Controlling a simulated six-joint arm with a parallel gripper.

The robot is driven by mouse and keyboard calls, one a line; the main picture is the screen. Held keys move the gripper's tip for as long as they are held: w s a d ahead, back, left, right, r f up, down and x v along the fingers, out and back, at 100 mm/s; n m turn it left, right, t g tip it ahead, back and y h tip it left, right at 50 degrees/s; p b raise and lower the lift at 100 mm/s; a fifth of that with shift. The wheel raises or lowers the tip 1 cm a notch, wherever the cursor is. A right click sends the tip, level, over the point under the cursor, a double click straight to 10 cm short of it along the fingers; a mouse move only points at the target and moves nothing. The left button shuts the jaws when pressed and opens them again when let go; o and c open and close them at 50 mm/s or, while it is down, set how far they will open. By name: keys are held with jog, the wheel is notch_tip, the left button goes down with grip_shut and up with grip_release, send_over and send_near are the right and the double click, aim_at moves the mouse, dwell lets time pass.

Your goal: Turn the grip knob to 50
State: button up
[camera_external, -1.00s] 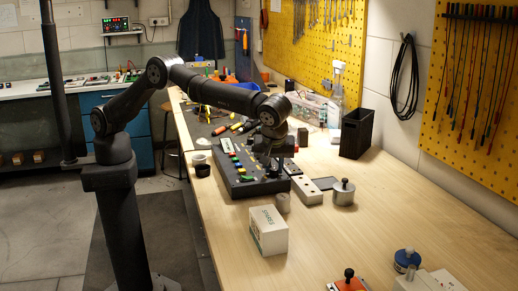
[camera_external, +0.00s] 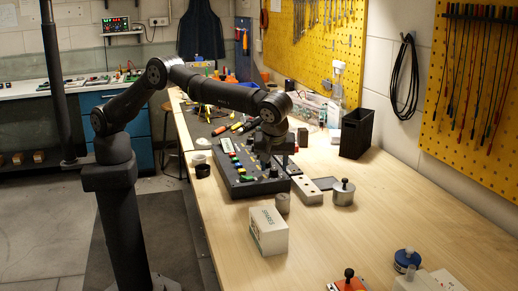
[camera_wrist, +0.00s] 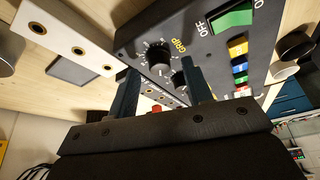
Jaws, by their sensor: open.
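The black control box (camera_external: 240,181) lies on the bench, with my gripper (camera_external: 272,163) over its near right end. In the wrist view the grip knob (camera_wrist: 158,54) is a dark round knob with a pale-marked scale around it and a yellow GRIP label beside it. The knob's exact reading is too small to read. A second dark knob (camera_wrist: 180,79) shows close to the right finger.
A green ON/OFF switch (camera_wrist: 232,18) and coloured buttons (camera_wrist: 239,68) share the panel. A pale block with holes (camera_wrist: 62,30) lies beside the box. A metal cylinder (camera_external: 283,203), a white carton (camera_external: 268,230) and a lidded metal pot (camera_external: 343,193) stand nearby.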

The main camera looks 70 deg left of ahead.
jog(key=v, duration=0.6)
jog(key=shift+r, duration=0.2)
jog(key=shift+s, duration=0.1)
jog(key=shift+f, duration=0.1)
jog(key=x, duration=0.7)
jog(key=shift+f, duration=0.15)
dwell(0.3)
